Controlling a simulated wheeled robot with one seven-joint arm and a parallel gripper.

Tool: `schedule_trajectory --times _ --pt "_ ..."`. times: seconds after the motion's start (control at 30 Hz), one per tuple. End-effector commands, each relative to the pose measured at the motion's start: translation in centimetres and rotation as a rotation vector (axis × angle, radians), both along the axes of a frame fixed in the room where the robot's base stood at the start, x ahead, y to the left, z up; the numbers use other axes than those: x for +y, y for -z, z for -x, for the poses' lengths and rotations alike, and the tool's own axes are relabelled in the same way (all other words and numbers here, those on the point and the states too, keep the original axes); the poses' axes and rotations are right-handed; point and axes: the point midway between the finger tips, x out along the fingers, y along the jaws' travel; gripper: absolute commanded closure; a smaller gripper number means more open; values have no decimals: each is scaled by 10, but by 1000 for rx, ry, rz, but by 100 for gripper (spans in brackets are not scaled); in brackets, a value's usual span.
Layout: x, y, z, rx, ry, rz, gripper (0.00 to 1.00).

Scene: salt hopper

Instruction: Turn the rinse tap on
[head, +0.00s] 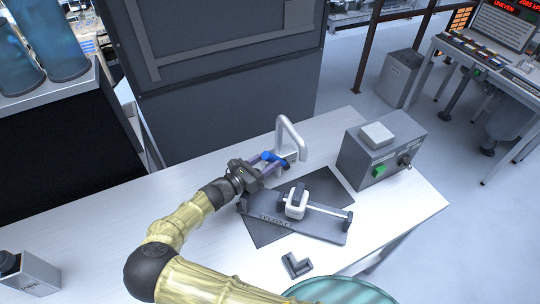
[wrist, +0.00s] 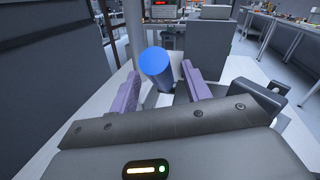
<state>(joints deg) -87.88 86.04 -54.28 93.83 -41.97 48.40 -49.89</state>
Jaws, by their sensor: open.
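The rinse tap (head: 291,133) is a pale arched spout standing on the white bench, in front of a dark cabinet. Its blue handle (head: 270,156) is at the base of the spout. My gripper (head: 271,162) reaches in from the left, with its purple fingers at the handle. In the wrist view, the blue handle (wrist: 155,62) stands between the two open fingers of my gripper (wrist: 160,88), with a gap visible to the right finger. Whether the left finger touches it I cannot tell.
A dark fixture (head: 325,228) with a white block (head: 297,207) lies on a black mat just in front. A grey box (head: 352,166) with a green switch stands right. A grey L-shaped piece (head: 296,265) lies near the front edge. The left bench top (head: 125,215) is mostly clear.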

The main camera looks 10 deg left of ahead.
Motion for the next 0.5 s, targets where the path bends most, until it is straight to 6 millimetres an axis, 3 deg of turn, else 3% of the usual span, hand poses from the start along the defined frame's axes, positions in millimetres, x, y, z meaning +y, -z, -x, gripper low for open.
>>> schedule_trajectory --times 0.17,0.43,0.5 --pt "-10 -1 -12 0 0 1 52" --pt "-11 0 -14 1 -1 1 52" --pt "-11 0 -14 1 -1 1 62"
